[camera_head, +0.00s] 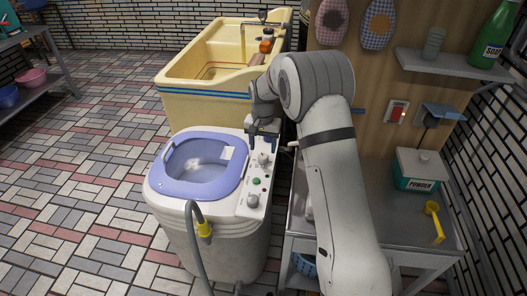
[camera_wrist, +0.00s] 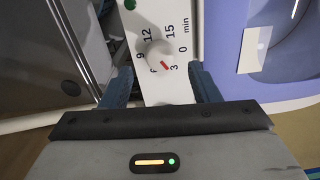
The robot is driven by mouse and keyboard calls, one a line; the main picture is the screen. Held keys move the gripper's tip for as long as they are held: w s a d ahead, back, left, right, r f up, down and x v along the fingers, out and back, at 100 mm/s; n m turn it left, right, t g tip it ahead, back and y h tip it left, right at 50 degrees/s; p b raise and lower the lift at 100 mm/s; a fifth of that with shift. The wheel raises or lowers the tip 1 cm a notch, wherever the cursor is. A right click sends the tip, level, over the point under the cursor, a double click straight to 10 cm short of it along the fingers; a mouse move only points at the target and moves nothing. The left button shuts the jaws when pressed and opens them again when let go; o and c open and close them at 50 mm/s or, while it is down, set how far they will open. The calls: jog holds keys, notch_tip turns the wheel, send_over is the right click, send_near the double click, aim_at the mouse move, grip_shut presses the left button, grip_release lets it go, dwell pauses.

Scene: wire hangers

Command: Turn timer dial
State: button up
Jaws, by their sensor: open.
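The timer dial (camera_wrist: 158,52) is a round white-grey knob with a short red mark, on a white panel printed 0 to 15 min. The red mark points close to the 3. In the head view the dial (camera_head: 263,159) sits at the far end of the panel on the washing machine (camera_head: 160,208). My gripper (camera_wrist: 163,80) is open and empty, its two blue fingers apart at either side of the panel. In the wrist view the dial lies between and ahead of the fingertips. In the head view my gripper (camera_head: 264,136) hangs just above and behind the dial. Contact cannot be told.
A green button (camera_head: 256,181) and another knob (camera_head: 252,201) share the panel. The lilac-rimmed tub opening (camera_head: 170,185) lies left of it. A grey hose (camera_head: 196,245) hangs in front. A yellow sink (camera_head: 205,106) stands behind, and a metal table (camera_head: 376,208) stands right.

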aim_at(264, 157)
jog(key=shift+r, duration=1.9)
jog(key=s+d+r+n+t+p, duration=0.1)
jog(key=s+d+r+p, duration=0.25)
jog(key=s+r, duration=0.55)
jog(key=s+d+r+n+p, duration=0.1)
jog(key=s+d+r+p, duration=0.1)
jog(key=s+d+r, duration=0.5)
jog(key=s+d+r+p, duration=0.1)
jog(key=s+r+p, duration=0.1)
jog(key=s, duration=0.7)
jog(key=s+d+r+n+t+p, duration=0.1)
jog(key=s+r, duration=0.4)
jog(key=s, duration=0.5)
jog(key=shift+s+d+t+p, duration=0.15)
jog(key=shift+d+t+p, duration=0.15)
jog(key=shift+d+p, duration=0.35)
